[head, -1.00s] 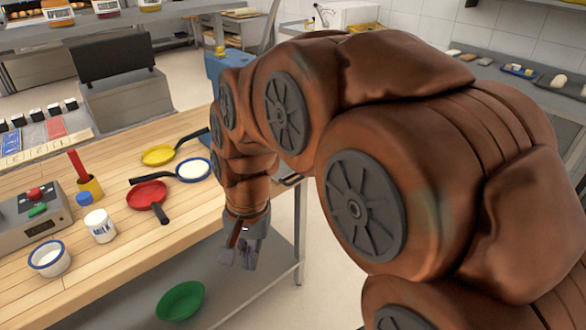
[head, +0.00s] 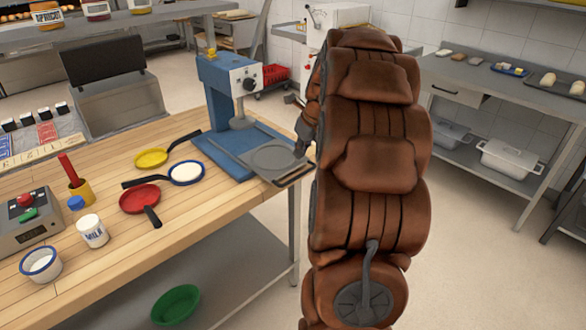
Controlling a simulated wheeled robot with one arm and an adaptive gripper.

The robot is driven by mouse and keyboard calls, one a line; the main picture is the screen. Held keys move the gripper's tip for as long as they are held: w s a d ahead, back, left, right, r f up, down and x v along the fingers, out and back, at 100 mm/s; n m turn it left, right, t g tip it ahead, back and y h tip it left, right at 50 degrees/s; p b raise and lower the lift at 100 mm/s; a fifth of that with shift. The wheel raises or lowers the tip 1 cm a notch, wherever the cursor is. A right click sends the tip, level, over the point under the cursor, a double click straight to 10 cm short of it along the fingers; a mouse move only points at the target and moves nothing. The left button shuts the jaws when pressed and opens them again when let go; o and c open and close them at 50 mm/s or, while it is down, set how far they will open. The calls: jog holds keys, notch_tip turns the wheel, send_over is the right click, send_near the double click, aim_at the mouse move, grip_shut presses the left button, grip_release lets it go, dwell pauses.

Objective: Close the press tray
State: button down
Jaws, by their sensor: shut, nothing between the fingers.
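The blue press (head: 217,88) stands at the table's right end, with a dark knob on its head. Its grey press tray (head: 258,136) is slid out toward the right front, with a round plate on it. The tray's outer end, with a dark handle bar (head: 296,177), reaches past the table edge. My gripper (head: 300,148) is shut and empty, at the right side of the tray near its outer end. My arm hides part of the gripper, and I cannot tell whether it touches the tray.
Pans, including a red pan (head: 139,198), lie left of the press on the wooden table (head: 200,235). A green bowl (head: 175,305) sits below. Floor right of my arm is clear.

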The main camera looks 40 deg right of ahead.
aim_at(292, 170)
jog(key=p+x, duration=0.2)
jog(key=x, duration=0.8)
jog(key=shift+d, duration=0.15)
